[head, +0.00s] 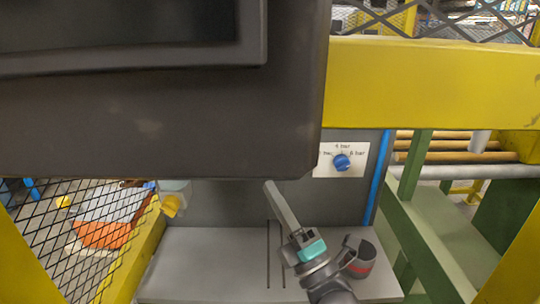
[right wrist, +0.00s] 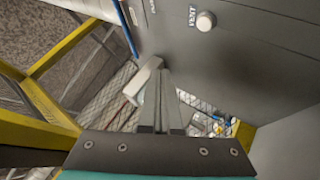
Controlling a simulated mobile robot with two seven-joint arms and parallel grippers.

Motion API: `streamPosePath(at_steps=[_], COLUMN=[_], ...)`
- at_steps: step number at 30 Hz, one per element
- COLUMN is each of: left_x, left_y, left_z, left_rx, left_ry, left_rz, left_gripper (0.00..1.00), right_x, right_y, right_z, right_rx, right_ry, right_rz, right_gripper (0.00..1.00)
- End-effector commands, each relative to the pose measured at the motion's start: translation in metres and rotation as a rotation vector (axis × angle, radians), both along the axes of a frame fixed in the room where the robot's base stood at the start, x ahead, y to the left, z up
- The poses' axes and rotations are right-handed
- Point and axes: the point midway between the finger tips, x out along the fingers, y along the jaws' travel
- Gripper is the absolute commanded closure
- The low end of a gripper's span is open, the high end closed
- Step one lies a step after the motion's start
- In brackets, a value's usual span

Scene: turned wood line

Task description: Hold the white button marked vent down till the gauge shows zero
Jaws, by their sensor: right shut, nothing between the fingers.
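The white button (right wrist: 205,21) stands on a dark grey panel at the top of the right wrist view, beside a small label reading VENT. My right gripper (right wrist: 162,75) is shut and empty, its fingertips below and left of the button and apart from it. In the head view the right gripper (head: 270,186) points up in front of the grey housing, under a large dark box. The button does not show in the head view, and I see no gauge in either view. My left gripper is not in view.
A blue knob (head: 341,162) sits on a white plate with bar markings. A dark cup with a red band (head: 361,260) stands on the grey shelf (head: 200,262). The large dark box (head: 160,110) covers the upper left. Mesh fencing and yellow beams flank the station.

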Motion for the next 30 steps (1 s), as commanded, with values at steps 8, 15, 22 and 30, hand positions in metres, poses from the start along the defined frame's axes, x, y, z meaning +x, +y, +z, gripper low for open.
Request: streamPosePath(at_steps=[8, 15, 22, 30], left_x=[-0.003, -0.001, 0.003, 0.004], left_y=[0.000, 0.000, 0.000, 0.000], left_z=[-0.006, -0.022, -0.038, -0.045], left_rx=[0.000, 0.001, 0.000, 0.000], left_ry=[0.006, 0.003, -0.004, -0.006], left_rz=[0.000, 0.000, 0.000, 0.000], left_gripper=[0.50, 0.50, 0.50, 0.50], right_x=[0.010, 0.043, 0.073, 0.088], right_y=[0.000, 0.000, 0.000, 0.000], right_z=[-0.002, -0.003, -0.003, -0.001], right_rx=[0.000, 0.000, 0.001, 0.001], right_ry=[0.001, 0.001, 0.002, 0.003], right_rz=[-0.001, 0.000, 0.000, 0.000], right_gripper=[1.00, 1.00, 1.00, 1.00])
